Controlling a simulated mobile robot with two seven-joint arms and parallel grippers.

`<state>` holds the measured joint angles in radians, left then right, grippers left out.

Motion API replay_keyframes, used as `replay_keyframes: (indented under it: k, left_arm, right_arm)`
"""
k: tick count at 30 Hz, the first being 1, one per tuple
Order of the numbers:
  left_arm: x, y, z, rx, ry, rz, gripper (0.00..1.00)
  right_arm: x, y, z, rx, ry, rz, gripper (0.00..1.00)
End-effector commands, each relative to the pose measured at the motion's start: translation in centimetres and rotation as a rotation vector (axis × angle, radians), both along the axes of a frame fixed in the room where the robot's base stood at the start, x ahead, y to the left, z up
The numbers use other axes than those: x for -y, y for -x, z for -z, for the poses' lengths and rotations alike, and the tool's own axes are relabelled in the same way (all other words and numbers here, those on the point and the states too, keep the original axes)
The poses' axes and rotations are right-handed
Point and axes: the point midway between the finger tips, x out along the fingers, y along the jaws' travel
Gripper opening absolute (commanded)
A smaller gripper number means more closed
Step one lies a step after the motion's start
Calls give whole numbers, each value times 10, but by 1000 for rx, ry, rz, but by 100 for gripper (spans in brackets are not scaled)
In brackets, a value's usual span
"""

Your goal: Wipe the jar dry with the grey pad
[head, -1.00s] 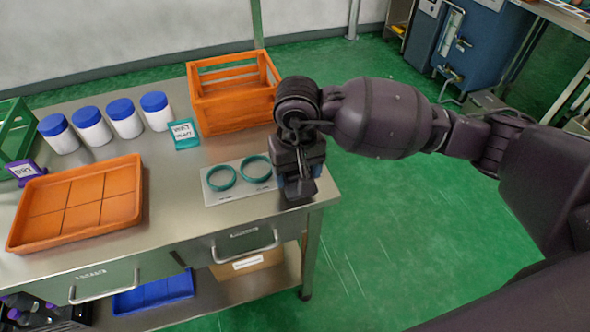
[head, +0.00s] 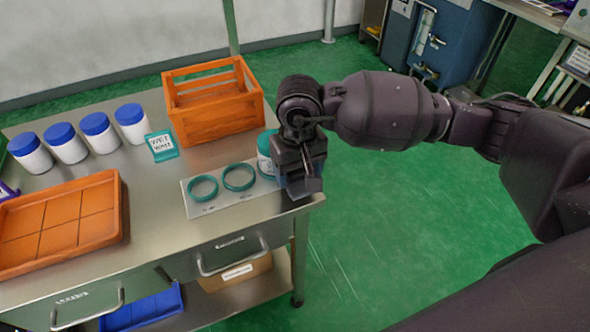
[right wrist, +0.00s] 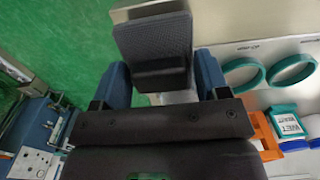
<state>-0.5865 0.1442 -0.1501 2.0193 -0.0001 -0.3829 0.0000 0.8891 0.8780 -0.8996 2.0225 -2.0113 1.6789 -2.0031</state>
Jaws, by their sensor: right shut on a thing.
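My right gripper (head: 302,185) is over the right end of the bench, pointing down. In the right wrist view its blue fingers (right wrist: 162,80) are shut on a dark grey pad (right wrist: 153,38). A white jar with a teal part (head: 266,152) stands just behind and left of the gripper, partly hidden by it. I cannot tell whether the pad touches this jar. Several white jars with blue lids (head: 68,145) stand in a row at the left. My left gripper is not in view.
Two teal rings (head: 203,197) lie on a pale plate (head: 208,210) left of the gripper. An orange crate (head: 215,118) stands behind. A teal sign (head: 162,146) and an orange tray (head: 62,256) are farther left. The bench's right edge is close to the gripper.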

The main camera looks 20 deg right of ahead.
Motion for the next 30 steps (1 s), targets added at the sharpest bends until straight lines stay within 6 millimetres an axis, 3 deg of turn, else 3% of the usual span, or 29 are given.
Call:
replay_keyframes:
  k: [10, 30]
  left_arm:
    - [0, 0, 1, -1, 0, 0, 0]
    - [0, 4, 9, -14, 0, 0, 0]
  right_arm:
    - [-4, 0, 0, 0, -1, -1, 49]
    - [-35, 0, 0, 0, -1, -2, 49]
